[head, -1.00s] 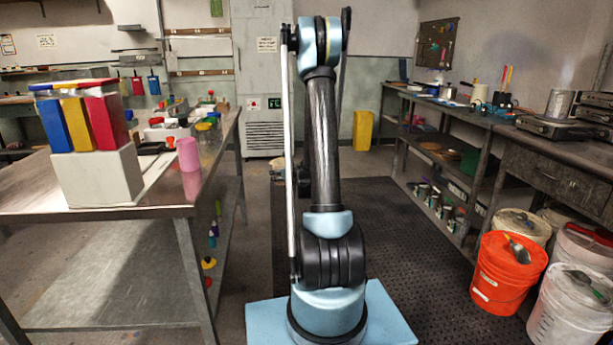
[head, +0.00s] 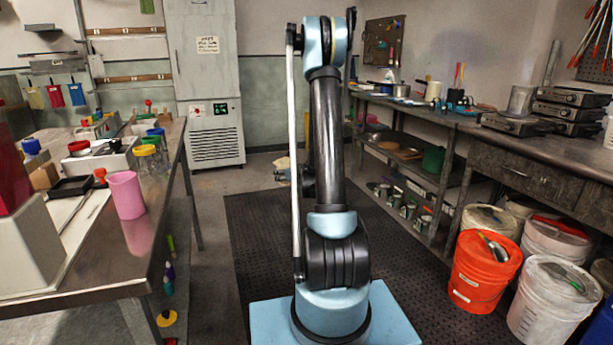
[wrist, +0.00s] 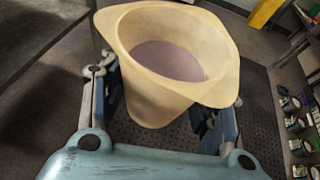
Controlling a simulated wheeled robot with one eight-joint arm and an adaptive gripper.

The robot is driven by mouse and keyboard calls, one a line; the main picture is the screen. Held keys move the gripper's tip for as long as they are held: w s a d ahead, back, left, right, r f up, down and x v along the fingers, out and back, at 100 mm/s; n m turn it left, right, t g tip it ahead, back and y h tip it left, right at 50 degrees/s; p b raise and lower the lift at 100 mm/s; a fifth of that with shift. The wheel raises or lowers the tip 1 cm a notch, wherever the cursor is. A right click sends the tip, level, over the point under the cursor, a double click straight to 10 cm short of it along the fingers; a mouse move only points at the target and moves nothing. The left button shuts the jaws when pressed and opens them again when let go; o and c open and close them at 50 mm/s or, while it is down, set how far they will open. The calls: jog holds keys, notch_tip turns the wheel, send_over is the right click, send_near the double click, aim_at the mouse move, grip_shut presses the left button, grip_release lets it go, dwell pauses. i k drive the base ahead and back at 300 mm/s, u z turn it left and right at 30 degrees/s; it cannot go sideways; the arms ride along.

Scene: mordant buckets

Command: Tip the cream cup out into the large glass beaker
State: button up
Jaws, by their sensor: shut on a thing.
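The cream cup (wrist: 150,98) is in the wrist view, between the two fingers of my gripper (wrist: 170,82), which is shut on it. The cup is wide-mouthed with a spout-like lip on the right, and a dull mauve filling shows inside. The cup looks roughly upright, above the floor. My gripper and the cup do not show in the head view, where my arm stands in the middle. I cannot surely pick out the large glass beaker; clear glassware (head: 152,160) stands on the left bench behind a pink cup (head: 126,195).
The steel bench (head: 95,262) is close on the left, with a pale block at its near end. An orange bucket (head: 484,271) and white buckets (head: 553,300) stand at the right below a dark bench (head: 530,155).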

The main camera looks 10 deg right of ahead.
aim_at(521, 97)
jog(key=z, duration=0.25)
jog(key=i, duration=0.4)
jog(key=z, duration=0.9)
jog(key=i, duration=0.8)
jog(key=z, duration=0.5)
